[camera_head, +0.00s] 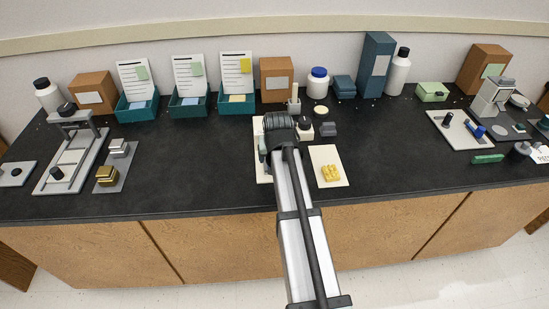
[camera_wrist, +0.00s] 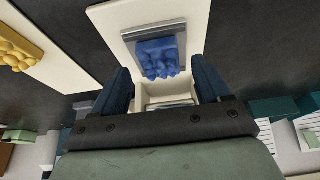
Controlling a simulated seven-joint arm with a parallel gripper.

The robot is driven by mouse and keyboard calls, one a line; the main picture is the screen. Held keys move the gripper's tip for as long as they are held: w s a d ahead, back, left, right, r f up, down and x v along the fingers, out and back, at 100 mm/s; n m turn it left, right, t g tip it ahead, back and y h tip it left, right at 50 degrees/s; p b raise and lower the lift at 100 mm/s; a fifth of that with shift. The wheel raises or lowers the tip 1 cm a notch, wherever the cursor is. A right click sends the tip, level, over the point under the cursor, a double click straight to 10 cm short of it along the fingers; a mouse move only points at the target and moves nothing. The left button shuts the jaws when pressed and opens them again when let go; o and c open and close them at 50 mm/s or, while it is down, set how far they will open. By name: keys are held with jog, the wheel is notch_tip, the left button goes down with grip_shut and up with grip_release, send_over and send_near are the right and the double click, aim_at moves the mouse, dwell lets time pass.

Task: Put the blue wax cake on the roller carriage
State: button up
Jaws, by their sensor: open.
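The blue wax cake (camera_wrist: 158,58) is a lumpy blue block. In the wrist view it lies against a grey metal bar (camera_wrist: 152,31) on a white board (camera_wrist: 190,12). My gripper (camera_wrist: 162,80) is open, with one dark blue finger on each side of the cake's near end. I see no grip on it, and cannot tell the height gap. In the head view my gripper (camera_head: 278,125) is over the white board (camera_head: 262,172), and my arm hides the cake. No part is clearly recognisable as the roller carriage; a framed fixture with a pale rail (camera_head: 68,160) stands at the left.
A yellow lumpy block (camera_head: 331,172) lies on a white card right of my arm. Small dark blocks (camera_head: 328,130) and a white pot stand close behind. Teal trays, boxes and bottles line the wall. Black counter between the left fixture and my arm is largely clear.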

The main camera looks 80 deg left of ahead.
jog(key=v, duration=1)
jog(key=shift+r, duration=0.1)
